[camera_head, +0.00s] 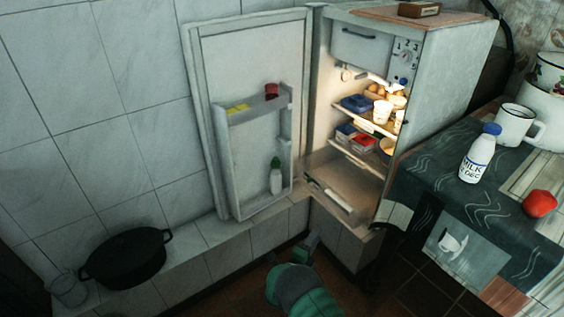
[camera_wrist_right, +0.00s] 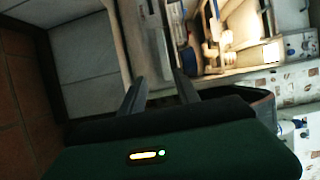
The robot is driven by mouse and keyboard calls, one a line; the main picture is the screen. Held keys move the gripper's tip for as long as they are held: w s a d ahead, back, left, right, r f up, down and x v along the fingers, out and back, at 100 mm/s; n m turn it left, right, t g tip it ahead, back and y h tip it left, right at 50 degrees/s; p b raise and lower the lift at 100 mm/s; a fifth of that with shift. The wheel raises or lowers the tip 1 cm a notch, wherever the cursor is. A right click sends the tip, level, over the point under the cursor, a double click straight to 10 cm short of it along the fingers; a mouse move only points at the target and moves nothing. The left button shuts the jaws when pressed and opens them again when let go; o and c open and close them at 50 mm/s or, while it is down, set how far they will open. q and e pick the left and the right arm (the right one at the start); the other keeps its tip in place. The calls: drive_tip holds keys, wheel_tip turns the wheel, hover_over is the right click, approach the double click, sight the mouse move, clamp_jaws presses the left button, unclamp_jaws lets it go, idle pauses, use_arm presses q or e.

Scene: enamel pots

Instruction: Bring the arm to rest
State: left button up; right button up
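My right gripper (camera_head: 307,246) is low in the head view, below and in front of the open fridge (camera_head: 455,70). My green and grey right forearm comes up from the bottom edge behind it. In the right wrist view the two dark fingers of the gripper (camera_wrist_right: 159,80) stand apart with nothing between them, and the lit fridge inside shows beyond them. My left gripper is in neither view.
The fridge door (camera_head: 225,60) stands wide open to the left. A black pot (camera_head: 125,262) and a glass (camera_head: 69,290) are on the tiled ledge. A table at right holds a milk bottle (camera_head: 478,158), a white mug (camera_head: 513,126) and a tomato (camera_head: 539,204).

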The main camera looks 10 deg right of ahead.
drive_tip(key=w+a+r+n+y, duration=0.3)
drive_tip(key=w+r+n+y, duration=0.1)
drive_tip(key=r+n+y, duration=0.15)
drive_tip(key=s+a+r+n+g+y, duration=0.2)
drive_tip(key=s+a+r+n+y, duration=0.15)
drive_tip(key=s+n+y, duration=0.35)
drive_tip(key=s+d+r+n+g, duration=0.15)
drive_tip(key=s+n+g, duration=0.4)
drive_tip(key=s, duration=0.85)
drive_tip(key=s+a+r+n+g, duration=0.1)
drive_tip(key=s+r+n+g, duration=0.15)
drive_tip(key=s+n, duration=0.9)
wheel_tip(320, 180, up, 36)
drive_tip(key=s+m+p, duration=0.2)
drive_tip(key=p, duration=3.4)
drive_tip(key=shift+s+d+m+p, duration=0.3)
drive_tip(key=shift+s+m+p, duration=0.05)
drive_tip(key=shift+s+p, duration=0.05)
